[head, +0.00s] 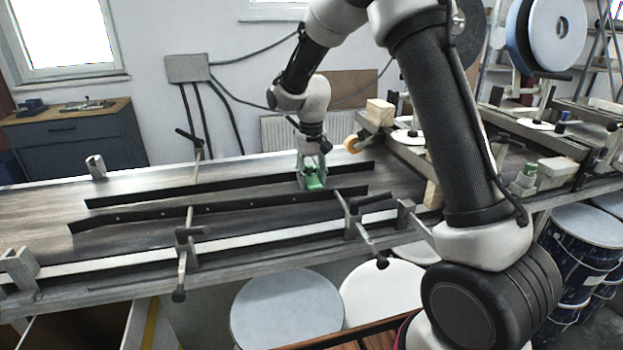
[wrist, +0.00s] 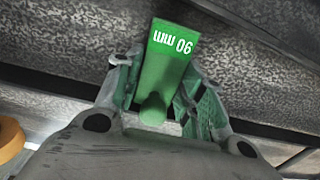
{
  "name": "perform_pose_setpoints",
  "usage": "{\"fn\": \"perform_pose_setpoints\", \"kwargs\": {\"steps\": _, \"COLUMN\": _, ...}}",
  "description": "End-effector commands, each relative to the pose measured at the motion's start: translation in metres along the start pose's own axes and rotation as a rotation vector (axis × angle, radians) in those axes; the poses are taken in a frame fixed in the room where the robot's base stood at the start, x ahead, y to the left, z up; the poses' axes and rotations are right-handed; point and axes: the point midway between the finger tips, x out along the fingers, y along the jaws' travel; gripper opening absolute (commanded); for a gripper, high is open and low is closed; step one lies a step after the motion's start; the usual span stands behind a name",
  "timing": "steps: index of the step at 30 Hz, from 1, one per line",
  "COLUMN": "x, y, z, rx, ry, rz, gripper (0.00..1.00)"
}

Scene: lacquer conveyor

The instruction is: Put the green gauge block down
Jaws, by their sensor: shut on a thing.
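The green gauge block (head: 315,181) is between the fingers of my gripper (head: 312,178), over the conveyor (head: 140,215) between two dark guide rails. In the wrist view the green block (wrist: 168,62) carries a white "90 mm" label and a rounded green knob. My gripper (wrist: 160,105) is shut on it, one finger on each side. I cannot tell whether the block's underside touches the belt.
Dark guide rails (head: 230,184) run along the belt on both sides of the block. Clamp posts with black handles (head: 185,240) stand along the near edge. An orange roller (head: 352,144) is close on the right. The belt to the left is clear.

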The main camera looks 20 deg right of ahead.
Motion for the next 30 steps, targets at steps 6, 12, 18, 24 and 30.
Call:
{"fn": "perform_pose_setpoints", "kwargs": {"steps": 6, "x": 0.004, "y": 0.0, "z": -0.001, "rx": 0.0, "ry": 0.002, "rz": 0.0, "gripper": 0.03}}
{"fn": "perform_pose_setpoints", "kwargs": {"steps": 12, "x": 0.007, "y": 0.0, "z": 0.0, "rx": 0.0, "ry": 0.001, "rz": 0.0, "gripper": 0.44}}
{"fn": "perform_pose_setpoints", "kwargs": {"steps": 18, "x": 0.006, "y": 0.0, "z": 0.0, "rx": 0.0, "ry": 0.001, "rz": 0.0, "gripper": 0.6}}
{"fn": "perform_pose_setpoints", "kwargs": {"steps": 24, "x": 0.006, "y": 0.0, "z": 0.0, "rx": 0.0, "ry": 0.001, "rz": 0.0, "gripper": 0.6}}
{"fn": "perform_pose_setpoints", "kwargs": {"steps": 30, "x": -0.016, "y": 0.0, "z": -0.001, "rx": 0.0, "ry": 0.004, "rz": -0.001, "gripper": 0.6}}
